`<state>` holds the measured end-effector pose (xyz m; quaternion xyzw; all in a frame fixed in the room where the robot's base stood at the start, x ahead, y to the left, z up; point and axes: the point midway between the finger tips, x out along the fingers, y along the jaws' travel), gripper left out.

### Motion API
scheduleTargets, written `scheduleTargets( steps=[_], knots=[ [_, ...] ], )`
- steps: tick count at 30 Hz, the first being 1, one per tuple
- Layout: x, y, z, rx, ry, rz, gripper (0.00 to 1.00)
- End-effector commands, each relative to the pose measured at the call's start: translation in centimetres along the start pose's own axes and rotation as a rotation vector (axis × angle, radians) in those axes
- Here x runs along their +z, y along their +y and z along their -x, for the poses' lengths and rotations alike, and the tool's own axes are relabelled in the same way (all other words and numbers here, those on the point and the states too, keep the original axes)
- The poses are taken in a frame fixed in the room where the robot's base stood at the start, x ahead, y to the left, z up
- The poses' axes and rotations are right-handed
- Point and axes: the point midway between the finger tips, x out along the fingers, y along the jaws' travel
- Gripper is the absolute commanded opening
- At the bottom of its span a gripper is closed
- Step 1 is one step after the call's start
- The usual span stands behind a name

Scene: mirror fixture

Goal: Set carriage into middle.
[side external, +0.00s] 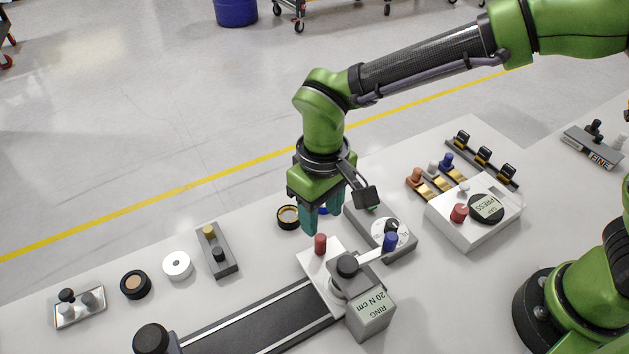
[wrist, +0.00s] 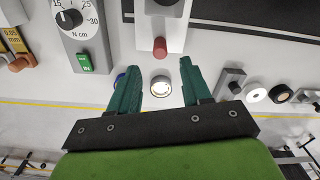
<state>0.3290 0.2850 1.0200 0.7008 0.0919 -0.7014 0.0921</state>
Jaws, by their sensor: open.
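My gripper (side external: 322,222) hangs fingers-down above the table, behind the rail. The likely carriage is a white plate (side external: 313,262) with a red knob (side external: 320,244), at the right end of a dark rail (side external: 250,318). The red knob (wrist: 160,47) shows just beyond the fingertips in the wrist view.
A press box (side external: 472,212) stands farther right. A grey block with knobs (side external: 216,250) and loose discs lie left.

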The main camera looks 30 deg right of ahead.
Motion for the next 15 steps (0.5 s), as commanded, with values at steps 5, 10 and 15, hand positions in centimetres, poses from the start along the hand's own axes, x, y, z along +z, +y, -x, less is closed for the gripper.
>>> scheduleTargets(
  steps=[5, 10, 15],
  knots=[
    [0.0, 0.0, -4.0, 0.003, -0.004, 0.0, 0.48],
    [0.0, 0.0, -6.5, 0.002, -0.002, 0.0, 0.48],
    [0.0, 0.0, -7.6, 0.0, 0.001, -0.001, 0.48]
  ],
)
